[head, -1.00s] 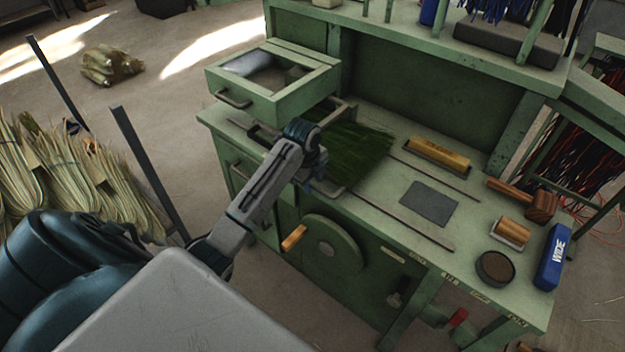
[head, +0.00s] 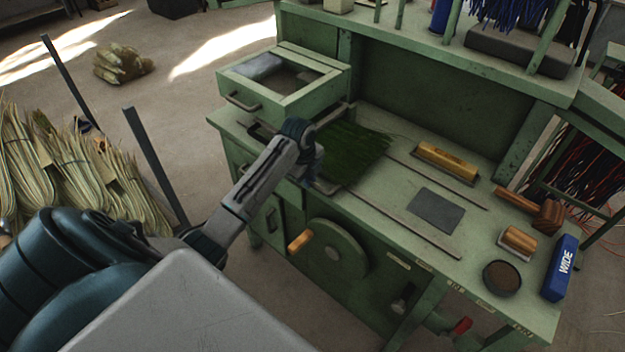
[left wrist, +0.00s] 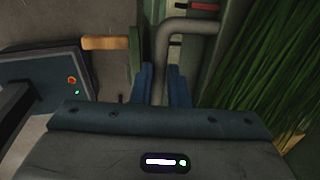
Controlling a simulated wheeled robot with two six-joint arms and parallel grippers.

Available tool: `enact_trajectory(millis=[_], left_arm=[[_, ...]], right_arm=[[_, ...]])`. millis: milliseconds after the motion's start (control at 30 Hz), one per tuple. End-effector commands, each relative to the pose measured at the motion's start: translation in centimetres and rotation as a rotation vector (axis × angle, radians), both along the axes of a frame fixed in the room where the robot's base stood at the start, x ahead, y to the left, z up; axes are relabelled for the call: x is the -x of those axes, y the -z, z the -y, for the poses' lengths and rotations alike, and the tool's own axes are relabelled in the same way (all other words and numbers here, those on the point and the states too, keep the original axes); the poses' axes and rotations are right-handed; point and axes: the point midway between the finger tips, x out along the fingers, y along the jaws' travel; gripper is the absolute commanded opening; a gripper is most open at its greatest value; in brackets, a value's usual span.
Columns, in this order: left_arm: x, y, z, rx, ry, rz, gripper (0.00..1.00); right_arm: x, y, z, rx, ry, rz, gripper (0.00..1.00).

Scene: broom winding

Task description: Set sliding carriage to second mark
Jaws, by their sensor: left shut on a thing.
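The sliding carriage bears a fan of dark green bristles (head: 358,150) on the bench at the rails' left end, beside the drawer unit. The bristles also fill the right of the left wrist view (left wrist: 265,60). My left gripper (head: 314,178) is at the carriage's front left. In the left wrist view its blue fingers (left wrist: 161,88) are shut on a grey bent handle (left wrist: 190,27). A small red mark (left wrist: 206,6) shows beyond the handle; which mark it is, I cannot tell. My right gripper is out of view.
Two thin rails (head: 410,218) run right along the green bench. A yellow block (head: 447,162), grey plate (head: 436,210), mallet (head: 540,212), round tin (head: 502,278) and blue box (head: 560,268) lie to the right. A wheel with a wooden crank knob (head: 300,241) is below the gripper.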

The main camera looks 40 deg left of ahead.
Motion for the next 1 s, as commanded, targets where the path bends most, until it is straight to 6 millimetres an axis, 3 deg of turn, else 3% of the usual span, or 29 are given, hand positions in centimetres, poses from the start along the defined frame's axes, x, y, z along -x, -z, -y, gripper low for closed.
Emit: enact_trajectory(millis=[33, 67, 133, 167, 433, 567, 1000], left_arm=[[0.1, 0.1, 0.0, 0.001, 0.000, -0.003, 0.00], [0.1, 0.1, 0.0, 0.001, 0.000, -0.003, 0.20], [0.1, 0.1, 0.0, 0.001, 0.000, -0.003, 0.34], [0.1, 0.1, 0.0, 0.001, 0.000, -0.003, 0.36], [0.1, 0.0, 0.0, 0.001, 0.000, -0.002, 0.36], [0.2, -0.9, 0.0, 0.000, 0.000, 0.001, 0.36], [1.7, -8.9, -0.2, -0.001, 0.000, 0.001, 0.36]], right_arm=[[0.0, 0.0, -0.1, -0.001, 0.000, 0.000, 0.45], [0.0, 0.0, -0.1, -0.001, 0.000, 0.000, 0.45], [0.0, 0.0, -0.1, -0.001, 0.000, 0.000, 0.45], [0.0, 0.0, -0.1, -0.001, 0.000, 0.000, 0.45], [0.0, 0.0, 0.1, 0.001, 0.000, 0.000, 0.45], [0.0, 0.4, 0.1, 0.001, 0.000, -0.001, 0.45], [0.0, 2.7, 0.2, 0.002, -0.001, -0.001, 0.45]])
